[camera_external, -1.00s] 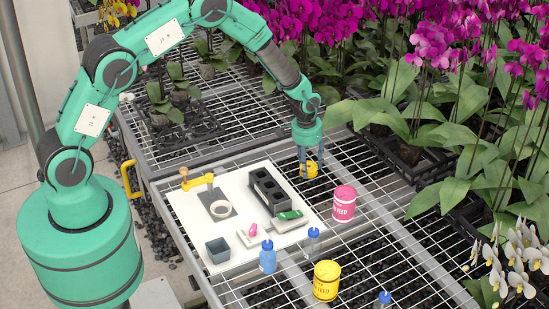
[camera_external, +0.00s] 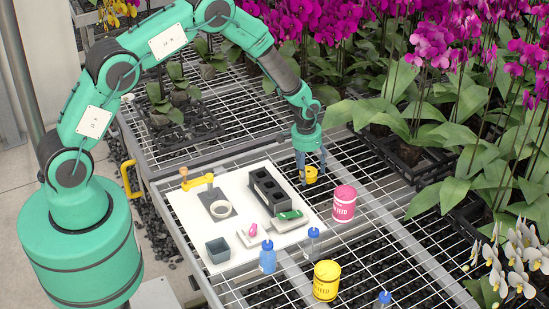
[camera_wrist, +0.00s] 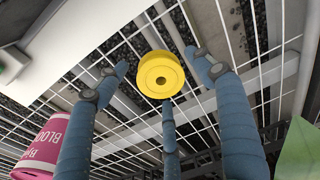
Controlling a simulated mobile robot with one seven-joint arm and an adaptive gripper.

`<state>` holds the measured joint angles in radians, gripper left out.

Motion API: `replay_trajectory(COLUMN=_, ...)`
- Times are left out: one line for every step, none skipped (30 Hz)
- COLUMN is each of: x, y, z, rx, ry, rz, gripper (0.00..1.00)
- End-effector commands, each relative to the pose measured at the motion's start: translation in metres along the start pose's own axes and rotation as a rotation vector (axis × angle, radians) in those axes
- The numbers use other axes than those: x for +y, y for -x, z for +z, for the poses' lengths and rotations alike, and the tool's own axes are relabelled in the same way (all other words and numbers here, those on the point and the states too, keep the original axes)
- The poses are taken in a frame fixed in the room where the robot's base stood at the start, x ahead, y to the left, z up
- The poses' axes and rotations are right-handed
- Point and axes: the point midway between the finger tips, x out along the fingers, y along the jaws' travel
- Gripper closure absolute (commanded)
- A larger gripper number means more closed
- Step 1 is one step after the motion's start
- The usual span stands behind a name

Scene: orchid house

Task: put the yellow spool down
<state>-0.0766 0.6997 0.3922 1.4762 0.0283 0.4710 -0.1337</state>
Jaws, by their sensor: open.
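The yellow spool (camera_external: 311,176) is on the wire mesh of the bench, just right of the white board. In the wrist view its round flanged end with a centre hole (camera_wrist: 160,75) faces the camera. My gripper (camera_external: 312,181) points down at it from above. Its three blue fingers stand apart around the spool, and in the wrist view gaps show between the fingertips (camera_wrist: 161,80) and the spool. My gripper is open and holds nothing. The spool's underside is hidden.
The pink feed tin (camera_external: 344,204) stands close to the right. Blue bottles and a yellow tin (camera_external: 326,281) stand in front. Orchid leaves crowd the right.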

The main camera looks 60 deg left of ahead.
Motion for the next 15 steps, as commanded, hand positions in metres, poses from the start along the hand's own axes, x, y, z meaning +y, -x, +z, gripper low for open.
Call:
replay_trajectory(x=0.000, y=0.000, z=0.000, rx=0.000, ry=0.000, rz=0.000, gripper=0.32)
replay_trajectory(x=0.000, y=0.000, z=0.000, rx=0.000, ry=0.000, rz=0.000, gripper=0.32)
replay_trajectory(x=0.000, y=0.001, z=0.000, rx=0.000, ry=0.000, rz=0.000, gripper=0.32)
replay_trajectory(x=0.000, y=0.001, z=0.000, rx=0.000, ry=0.000, rz=0.000, gripper=0.32)
replay_trajectory(x=0.000, y=0.002, z=0.000, rx=0.000, ry=0.000, rz=0.000, gripper=0.32)
replay_trajectory(x=0.000, y=0.004, z=-0.001, rx=0.000, ry=0.000, rz=0.000, gripper=0.32)
replay_trajectory(x=0.000, y=0.005, z=-0.001, rx=0.001, ry=0.000, rz=0.000, gripper=0.32)
replay_trajectory(x=0.000, y=0.007, z=-0.001, rx=0.001, ry=0.000, rz=0.000, gripper=0.32)
replay_trajectory(x=0.000, y=0.009, z=-0.001, rx=0.001, ry=0.000, rz=0.000, gripper=0.32)
replay_trajectory(x=0.000, y=0.012, z=-0.001, rx=0.001, ry=0.000, rz=0.000, gripper=0.32)
replay_trajectory(x=0.000, y=0.015, z=-0.001, rx=0.001, ry=0.000, rz=0.000, gripper=0.32)
replay_trajectory(x=0.000, y=0.019, z=-0.001, rx=0.001, ry=0.000, rz=0.000, gripper=0.32)
replay_trajectory(x=0.000, y=0.023, z=-0.001, rx=0.002, ry=0.000, rz=0.000, gripper=0.32)
replay_trajectory(x=0.000, y=0.027, z=-0.001, rx=0.002, ry=0.000, rz=0.000, gripper=0.32)
replay_trajectory(x=0.000, y=0.032, z=-0.001, rx=0.002, ry=0.000, rz=0.000, gripper=0.32)
